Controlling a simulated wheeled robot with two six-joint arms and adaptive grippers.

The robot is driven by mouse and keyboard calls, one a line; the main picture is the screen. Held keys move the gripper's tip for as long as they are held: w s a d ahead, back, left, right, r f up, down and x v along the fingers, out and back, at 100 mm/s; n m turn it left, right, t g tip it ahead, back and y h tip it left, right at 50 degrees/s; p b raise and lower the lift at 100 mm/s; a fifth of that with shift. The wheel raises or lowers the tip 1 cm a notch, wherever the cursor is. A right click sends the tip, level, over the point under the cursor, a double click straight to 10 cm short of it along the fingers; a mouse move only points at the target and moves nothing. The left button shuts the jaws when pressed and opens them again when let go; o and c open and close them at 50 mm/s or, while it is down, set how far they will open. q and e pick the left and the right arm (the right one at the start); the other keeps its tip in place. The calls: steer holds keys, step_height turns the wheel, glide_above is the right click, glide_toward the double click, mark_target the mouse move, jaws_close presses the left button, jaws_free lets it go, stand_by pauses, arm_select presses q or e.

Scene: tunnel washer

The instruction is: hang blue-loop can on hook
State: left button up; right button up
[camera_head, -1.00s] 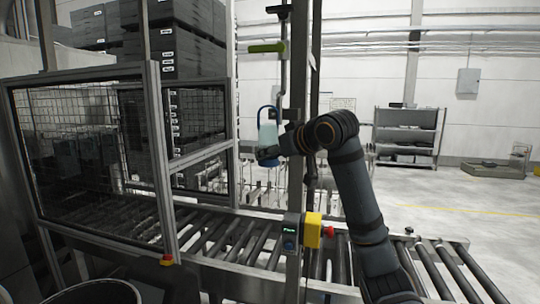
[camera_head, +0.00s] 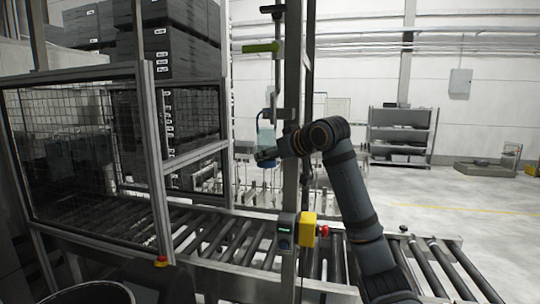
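The blue-loop can (camera_head: 267,134), a pale translucent vessel with a blue lower end, is upright in the air beside the grey frame post. Its thin blue loop (camera_head: 262,114) rises above it, close to the hanging rod (camera_head: 277,75). My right gripper (camera_head: 265,156) is around the lower part of the can and appears shut on it; the fingers are small and dark. The hook is too small to make out clearly; a small fitting (camera_head: 273,98) shows on the rod near the loop. My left gripper is not in view.
The grey post (camera_head: 292,120) stands just right of the can. A yellow box with a red button (camera_head: 308,230) is on it lower down. A roller conveyor (camera_head: 225,235) runs below, with a mesh guard (camera_head: 75,150) at left. A green handle (camera_head: 261,47) sticks out above.

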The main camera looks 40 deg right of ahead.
stand_by(0.3)
steer(key=o, duration=1.3)
steer(key=shift+w, duration=0.1)
steer(key=shift+c, duration=0.2)
steer(key=shift+s+r, duration=0.1)
steer(key=shift+s, duration=0.15)
steer(key=v, duration=1.1)
steer(key=shift+s, duration=0.2)
steer(key=shift+r, duration=0.1)
